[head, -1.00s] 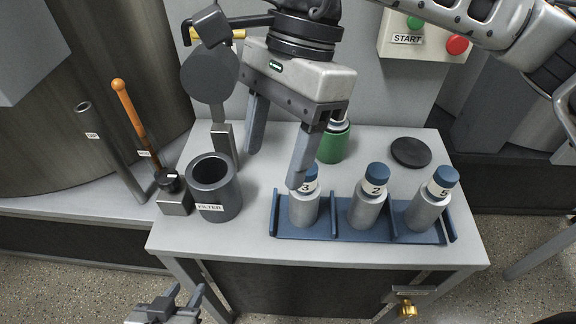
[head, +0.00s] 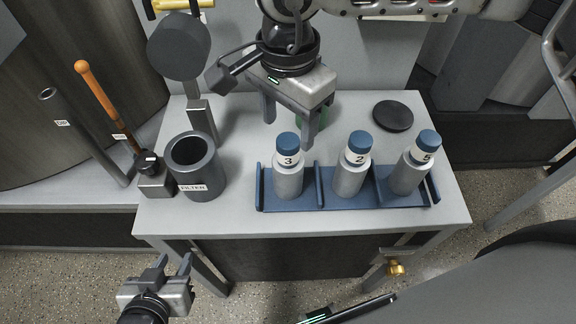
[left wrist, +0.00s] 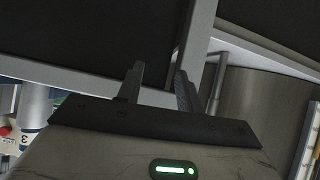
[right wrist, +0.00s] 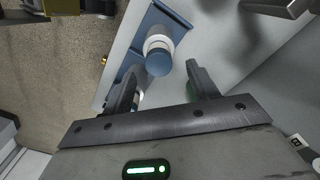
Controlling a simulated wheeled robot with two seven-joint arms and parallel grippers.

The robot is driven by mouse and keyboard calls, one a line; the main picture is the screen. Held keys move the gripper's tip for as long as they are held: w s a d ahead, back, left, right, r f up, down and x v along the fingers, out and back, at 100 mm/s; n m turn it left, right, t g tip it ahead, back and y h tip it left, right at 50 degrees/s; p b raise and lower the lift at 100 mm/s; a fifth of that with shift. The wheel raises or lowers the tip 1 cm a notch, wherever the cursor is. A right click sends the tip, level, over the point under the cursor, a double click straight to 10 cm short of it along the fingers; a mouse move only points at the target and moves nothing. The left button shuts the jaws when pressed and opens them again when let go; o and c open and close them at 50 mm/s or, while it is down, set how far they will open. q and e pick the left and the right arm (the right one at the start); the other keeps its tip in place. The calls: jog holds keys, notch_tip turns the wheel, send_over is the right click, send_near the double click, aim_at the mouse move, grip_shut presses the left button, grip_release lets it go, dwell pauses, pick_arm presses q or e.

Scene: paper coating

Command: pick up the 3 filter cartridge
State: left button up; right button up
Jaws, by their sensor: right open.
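The cartridge marked 3 (head: 288,178) is a grey cylinder with a blue cap, upright in the left compartment of the blue rack (head: 345,203). Cartridges 2 (head: 350,178) and 5 (head: 408,176) stand upright to its right. My right gripper (head: 289,122) is open and empty, pointing down behind and above cartridge 3. In the right wrist view a blue-capped cartridge (right wrist: 158,60) shows beyond the fingers, its number unreadable; part of another is hidden by the left finger. My left gripper (head: 173,265) is open and empty, low in front of the table; its fingers (left wrist: 160,82) are apart.
A dark cup labelled FILTER (head: 202,180) stands left of the rack. A wooden-handled tool (head: 100,100) and a grey rod (head: 75,125) stand further left. A black disc (head: 393,115) lies at the back right.

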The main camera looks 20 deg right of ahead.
aim_at(288, 140)
notch_tip(288, 140, down, 5)
jog(key=shift+s+f+p, duration=0.1)
jog(key=shift+p, duration=0.45)
grip_shut()
jog(key=shift+r, duration=0.2)
